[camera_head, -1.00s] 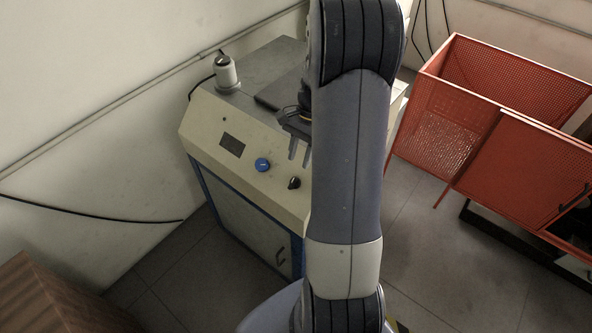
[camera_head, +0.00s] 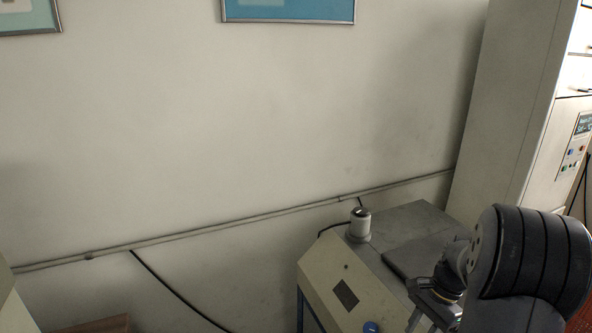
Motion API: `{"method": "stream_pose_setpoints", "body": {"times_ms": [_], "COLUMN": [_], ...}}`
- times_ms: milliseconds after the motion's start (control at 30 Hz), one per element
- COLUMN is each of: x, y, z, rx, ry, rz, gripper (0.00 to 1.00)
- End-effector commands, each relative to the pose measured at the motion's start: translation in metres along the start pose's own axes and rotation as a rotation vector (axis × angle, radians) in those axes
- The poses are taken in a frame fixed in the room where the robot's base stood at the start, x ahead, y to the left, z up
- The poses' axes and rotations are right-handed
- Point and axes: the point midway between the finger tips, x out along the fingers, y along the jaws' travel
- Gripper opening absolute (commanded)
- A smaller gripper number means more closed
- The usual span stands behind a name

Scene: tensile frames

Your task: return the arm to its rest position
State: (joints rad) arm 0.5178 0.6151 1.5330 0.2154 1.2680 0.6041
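My arm (camera_head: 525,255) shows at the lower right, with its thick dark ribbed joint nearest the camera. My gripper (camera_head: 421,325) is just left of that joint, pointing down over the front part of the beige and grey machine. Its fingertips are cut off by the bottom edge of the picture. I see nothing held in the part that shows, but the gap between the fingers is not clear.
The machine (camera_head: 330,278) has a grey top with a small cylinder (camera_head: 359,225) and a dark flat plate (camera_head: 415,254). A tall beige cabinet (camera_head: 520,110) stands at the right. A pipe (camera_head: 220,226) and a black cable run along the bare wall.

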Motion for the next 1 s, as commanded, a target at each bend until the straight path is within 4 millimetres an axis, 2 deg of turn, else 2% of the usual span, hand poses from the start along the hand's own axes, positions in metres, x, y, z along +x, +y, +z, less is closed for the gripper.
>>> {"method": "stream_pose_setpoints", "body": {"times_ms": [500,700,1000], "x": [0.1,0.099,0.096], "y": [0.0,0.002,0.002], "z": [0.004,0.002,0.002], "rx": [0.0,0.058,0.083], "ry": [-0.008,-0.004,-0.004], "rz": [0.004,-0.12,-0.174], "gripper": [0.33,0.33,0.33]}}
